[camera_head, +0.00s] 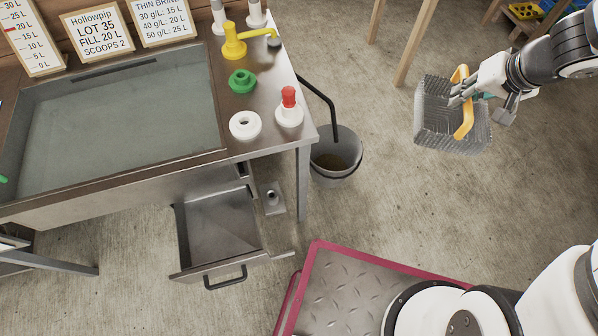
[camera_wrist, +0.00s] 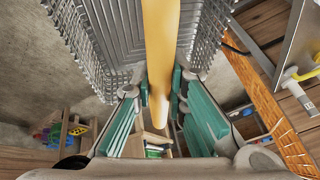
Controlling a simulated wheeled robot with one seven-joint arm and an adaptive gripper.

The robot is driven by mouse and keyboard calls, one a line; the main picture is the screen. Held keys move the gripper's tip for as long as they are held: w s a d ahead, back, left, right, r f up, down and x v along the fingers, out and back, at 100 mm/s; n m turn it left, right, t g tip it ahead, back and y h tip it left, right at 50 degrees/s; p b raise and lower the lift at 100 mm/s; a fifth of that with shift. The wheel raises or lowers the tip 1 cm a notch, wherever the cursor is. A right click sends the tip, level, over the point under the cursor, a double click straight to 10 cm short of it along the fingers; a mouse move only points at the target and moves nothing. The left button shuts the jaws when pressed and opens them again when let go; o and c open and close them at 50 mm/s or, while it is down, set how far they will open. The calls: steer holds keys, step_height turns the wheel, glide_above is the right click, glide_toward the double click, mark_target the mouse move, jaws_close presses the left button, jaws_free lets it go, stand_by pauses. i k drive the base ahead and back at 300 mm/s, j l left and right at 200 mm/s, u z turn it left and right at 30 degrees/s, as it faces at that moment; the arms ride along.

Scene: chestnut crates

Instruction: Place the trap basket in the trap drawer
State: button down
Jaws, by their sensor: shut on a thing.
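The trap basket (camera_head: 432,125) is a grey wire mesh basket with a yellow handle (camera_head: 464,100). It hangs in the air at the upper right of the head view, right of the sink table. My gripper (camera_head: 466,92) is shut on the yellow handle. In the wrist view the handle (camera_wrist: 160,60) runs between the green-padded fingers (camera_wrist: 160,95), with basket mesh (camera_wrist: 100,40) on both sides. The trap drawer (camera_head: 215,232) is pulled out under the table at lower centre-left. It looks empty, with a dark handle on its front.
A grey bucket (camera_head: 336,155) stands on the floor beside the table leg (camera_head: 304,185), a dark hose reaching into it. A small metal fitting (camera_head: 272,198) sits right of the drawer. Floor between basket and bucket is clear.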

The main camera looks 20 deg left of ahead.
mark_target(224, 239)
steer(key=k+j, duration=0.15)
steer(key=j, duration=0.2)
steer(key=k+j+z, duration=0.1)
steer(key=j, duration=0.3)
steer(key=k+j, duration=0.15)
steer(key=j, duration=0.2)
steer(key=k+j+z, duration=0.1)
steer(key=j, duration=0.25)
steer(key=k+j, duration=0.15)
steer(key=j, duration=0.2)
steer(key=k+j+z, duration=0.45)
steer(key=k+j, duration=1.3)
